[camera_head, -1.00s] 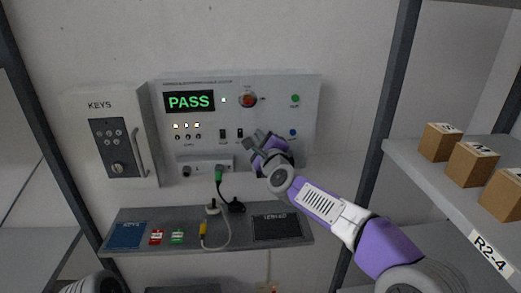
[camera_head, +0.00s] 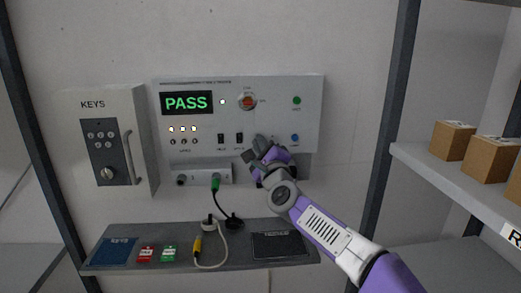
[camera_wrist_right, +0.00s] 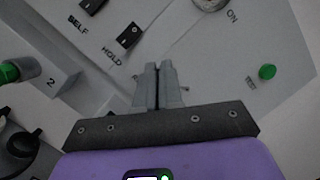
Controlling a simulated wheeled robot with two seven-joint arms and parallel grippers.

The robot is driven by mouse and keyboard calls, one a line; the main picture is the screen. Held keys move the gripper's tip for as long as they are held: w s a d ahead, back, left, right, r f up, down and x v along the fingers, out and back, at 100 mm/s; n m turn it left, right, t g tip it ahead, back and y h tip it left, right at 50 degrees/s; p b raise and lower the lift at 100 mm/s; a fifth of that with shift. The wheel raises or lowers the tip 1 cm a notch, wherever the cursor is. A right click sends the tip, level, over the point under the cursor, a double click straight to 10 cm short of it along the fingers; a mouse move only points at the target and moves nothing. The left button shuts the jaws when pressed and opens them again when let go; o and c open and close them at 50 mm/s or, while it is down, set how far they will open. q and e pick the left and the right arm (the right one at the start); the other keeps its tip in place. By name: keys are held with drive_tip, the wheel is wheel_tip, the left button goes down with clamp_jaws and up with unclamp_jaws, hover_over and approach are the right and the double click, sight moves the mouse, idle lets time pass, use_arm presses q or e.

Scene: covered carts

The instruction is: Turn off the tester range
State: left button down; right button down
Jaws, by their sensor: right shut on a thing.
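The tester (camera_head: 305,118) is a light grey wall panel with a lit green PASS display (camera_head: 186,103). My right gripper (camera_head: 254,150) is at the panel, right of HOLD. In the right wrist view its fingers (camera_wrist_right: 158,85) are nearly together, below HOLD (camera_wrist_right: 129,36). What they hold is hidden. No range label is readable. My left gripper is out of view.
A KEYS box (camera_head: 88,112) with keypad and handle hangs at left. A socket block (camera_head: 204,174) with a green plug (camera_head: 215,182) is under the panel. A shelf (camera_head: 215,257) below carries cables and tags. Cardboard boxes (camera_head: 452,140) stand on a rack at right.

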drive_tip(key=shift+a, duration=0.1)
drive_tip(key=c, duration=1.6)
unclamp_jaws()
drive_tip(key=shift+s, duration=0.1)
drive_tip(key=shift+o, duration=0.2)
drive_tip(key=v, duration=0.7)
drive_tip(key=shift+s+b, duration=0.3)
drive_tip(key=shift+b, duration=0.05)
